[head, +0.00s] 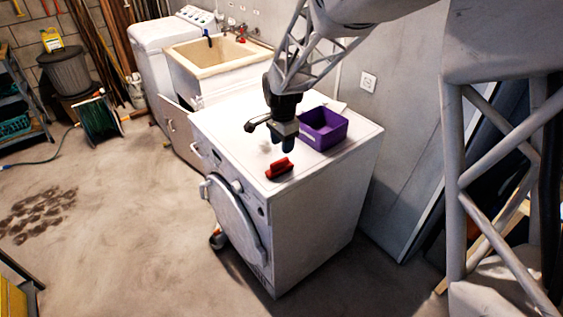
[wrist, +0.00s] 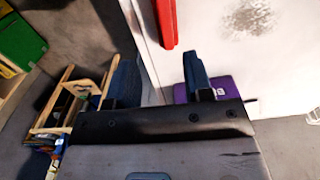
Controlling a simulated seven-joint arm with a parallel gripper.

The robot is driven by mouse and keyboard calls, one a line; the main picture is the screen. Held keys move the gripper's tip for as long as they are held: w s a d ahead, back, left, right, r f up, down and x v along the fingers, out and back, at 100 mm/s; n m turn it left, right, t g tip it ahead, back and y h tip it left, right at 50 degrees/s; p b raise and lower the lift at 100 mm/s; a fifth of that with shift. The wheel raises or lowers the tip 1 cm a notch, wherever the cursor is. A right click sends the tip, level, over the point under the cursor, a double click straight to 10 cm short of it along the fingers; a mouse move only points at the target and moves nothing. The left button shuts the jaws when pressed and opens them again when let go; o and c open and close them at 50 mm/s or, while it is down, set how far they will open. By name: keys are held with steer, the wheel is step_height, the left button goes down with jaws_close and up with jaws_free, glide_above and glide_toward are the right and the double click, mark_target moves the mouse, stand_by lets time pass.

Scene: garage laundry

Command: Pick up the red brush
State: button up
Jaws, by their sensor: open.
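The red brush (head: 279,168) lies on the white top of the front-loading machine (head: 236,137), near its front edge. In the wrist view part of the red brush (wrist: 166,22) shows at the top, beyond the fingertips and cut off by the frame edge. My gripper (head: 287,146) is above the machine top, slightly behind the brush and apart from it. In the wrist view my gripper (wrist: 160,78) has its two blue fingers spread with nothing between them.
A purple bin (head: 324,129) stands on the machine top just right of my gripper; its edge also shows in the wrist view (wrist: 180,93). A utility sink (head: 208,62) is behind on the left. The left part of the machine top is mostly clear.

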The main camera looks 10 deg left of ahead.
mark_target(280, 160)
steer(key=shift+w+a+f, duration=0.25)
steer(key=shift+a+f, duration=0.15)
steer(key=shift+a, duration=0.05)
steer(key=shift+f, duration=1.3)
steer(key=shift+f, duration=2.6)
jaws_close()
